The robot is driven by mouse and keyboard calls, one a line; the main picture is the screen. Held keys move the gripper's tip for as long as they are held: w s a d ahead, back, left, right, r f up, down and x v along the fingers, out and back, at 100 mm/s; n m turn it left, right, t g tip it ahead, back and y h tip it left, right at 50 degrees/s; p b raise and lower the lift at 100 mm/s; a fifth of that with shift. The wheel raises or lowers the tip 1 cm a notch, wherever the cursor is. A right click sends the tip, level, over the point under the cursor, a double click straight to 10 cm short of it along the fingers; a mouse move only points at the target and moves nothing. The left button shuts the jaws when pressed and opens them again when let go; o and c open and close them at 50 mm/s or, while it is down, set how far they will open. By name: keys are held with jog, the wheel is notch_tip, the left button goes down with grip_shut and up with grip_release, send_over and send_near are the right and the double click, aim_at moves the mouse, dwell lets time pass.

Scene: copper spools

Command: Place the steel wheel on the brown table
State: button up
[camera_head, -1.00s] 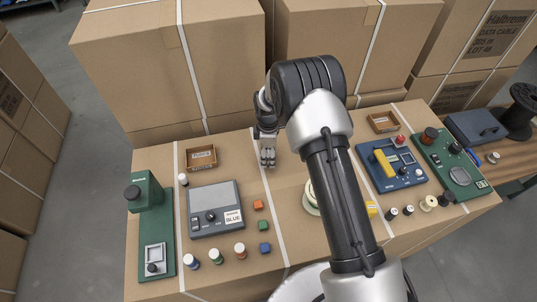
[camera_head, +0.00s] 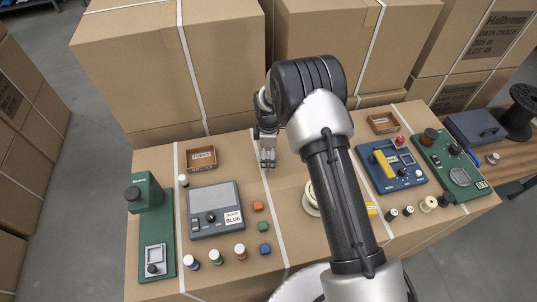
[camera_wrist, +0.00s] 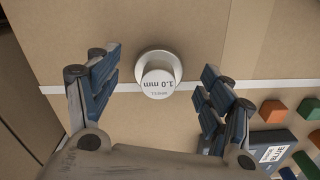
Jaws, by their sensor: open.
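The wheel cannot be made out in the head view, where my gripper covers that spot. A brown wooden table (camera_head: 491,174) shows at the far right, partly covered by other things.
A grey panel marked blue (camera_head: 212,197), coloured blocks (camera_head: 264,226) and a small brown tray (camera_head: 202,170) are near my gripper. Blue (camera_head: 405,182) and green (camera_head: 465,185) devices stand to the right. A black spool (camera_head: 521,110) stands on the wooden table. Tall boxes (camera_head: 170,70) rise behind.

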notch_tip(320, 180, up, 12)
jog(key=p, duration=0.2)
jog(key=shift+f+p, duration=0.15)
jog(key=shift+p, duration=0.2)
jog(key=s+d+r+m+t, duration=0.1)
jog(key=s+d+r+m, duration=0.2)
jog(key=r, duration=0.5)
jog(key=s+d+r+m, duration=0.2)
jog(key=s+r, duration=0.3)
jog(key=r, duration=0.3)
jog(key=s+d+r+m+t, duration=0.1)
jog(key=s+d+r+m, duration=0.2)
jog(key=r, duration=0.5)
jog(key=s+d+r+m+t, duration=0.1)
jog(key=s+m, duration=0.3)
jog(key=s, duration=0.7)
jog(key=s+d+r+m+t, duration=0.1)
jog(key=s+m, duration=0.4)
jog(key=s, duration=0.6)
jog(key=shift+s+d+r+t, duration=0.3)
jog(key=shift+s+d+r, duration=0.1)
jog(key=shift+d+r, duration=0.55)
